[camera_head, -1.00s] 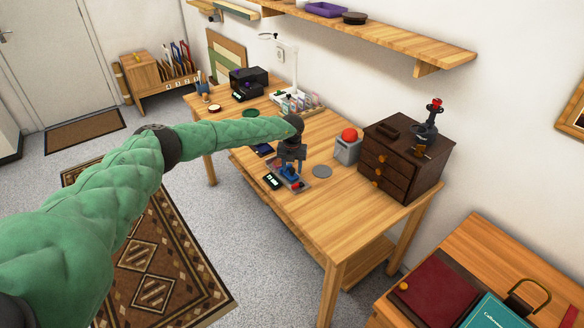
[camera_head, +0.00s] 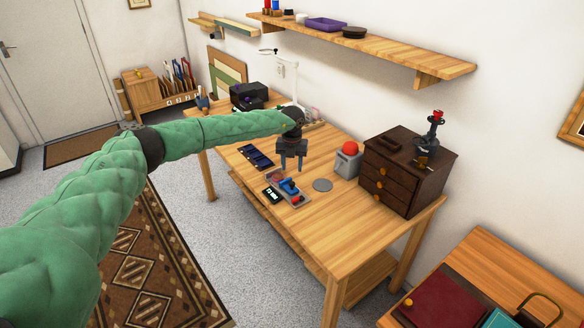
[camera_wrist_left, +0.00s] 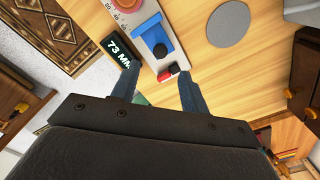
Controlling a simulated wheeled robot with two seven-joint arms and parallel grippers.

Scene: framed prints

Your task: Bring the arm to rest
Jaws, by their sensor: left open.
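My left arm (camera_head: 110,190), in a green quilted sleeve, reaches in from the left over the wooden table (camera_head: 330,240). My left gripper (camera_head: 290,168) points down, open and empty, above the table. In the left wrist view its two fingers (camera_wrist_left: 156,84) stand apart with nothing between them. Beyond them is a grey device (camera_head: 297,198) with a blue part (camera_wrist_left: 158,42) and a small display reading "73 MM" (camera_wrist_left: 120,50). My right gripper does not show.
A grey disc (camera_head: 323,185) lies right of the device. A grey box with a red dome (camera_head: 350,149) and a dark drawer cabinet (camera_head: 400,175) stand at the table's right. A dark blue tray (camera_head: 256,157) lies left. A shelf (camera_head: 400,50) hangs above.

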